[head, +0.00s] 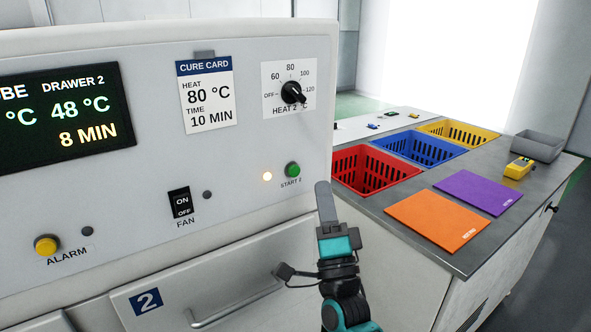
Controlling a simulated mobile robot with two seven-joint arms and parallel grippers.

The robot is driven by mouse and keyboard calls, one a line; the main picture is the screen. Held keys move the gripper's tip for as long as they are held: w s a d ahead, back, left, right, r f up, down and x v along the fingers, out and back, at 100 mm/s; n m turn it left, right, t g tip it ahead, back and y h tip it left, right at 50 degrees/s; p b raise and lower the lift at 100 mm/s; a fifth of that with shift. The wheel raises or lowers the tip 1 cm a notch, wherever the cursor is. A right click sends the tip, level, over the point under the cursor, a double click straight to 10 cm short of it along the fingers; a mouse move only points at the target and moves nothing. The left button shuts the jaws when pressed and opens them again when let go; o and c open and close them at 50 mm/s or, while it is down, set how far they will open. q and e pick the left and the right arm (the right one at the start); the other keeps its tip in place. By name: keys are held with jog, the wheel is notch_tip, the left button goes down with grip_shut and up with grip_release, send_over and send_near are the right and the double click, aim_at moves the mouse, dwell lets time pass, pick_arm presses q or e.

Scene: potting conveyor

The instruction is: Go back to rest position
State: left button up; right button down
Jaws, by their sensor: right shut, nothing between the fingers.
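My right gripper (326,205) is shut and empty. It points up in front of the right end of the white machine panel (240,160), just right of and below the green START 2 button (292,169). My left gripper is not in view.
Drawer 2 (160,299) is below the panel, with a bar handle (235,302). At right, a steel counter (400,190) holds red (345,160), blue (425,158) and yellow (480,130) baskets, orange (440,220) and purple (478,195) mats, and a grey bin (537,147).

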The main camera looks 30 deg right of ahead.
jog(key=shift+h, duration=0.3)
dwell(0.4)
jog(key=s+a+f+n+g+y, duration=0.25)
jog(key=a+f+n+y, duration=0.2)
jog(key=f+n, duration=0.35)
jog(key=s+a+f+n+g+y, duration=0.1)
jog(key=a+f+n+g+y, duration=0.4)
jog(key=f, duration=0.5)
jog(key=s+a+f+n+g+y, duration=0.1)
jog(key=s+f+n+g, duration=0.5)
jog(key=s+f, duration=0.6)
jog(key=a+f+n, duration=0.1)
jog(key=f+n, duration=0.1)
jog(key=shift+a+n+g, duration=0.35)
jog(key=shift+a+n, duration=0.05)
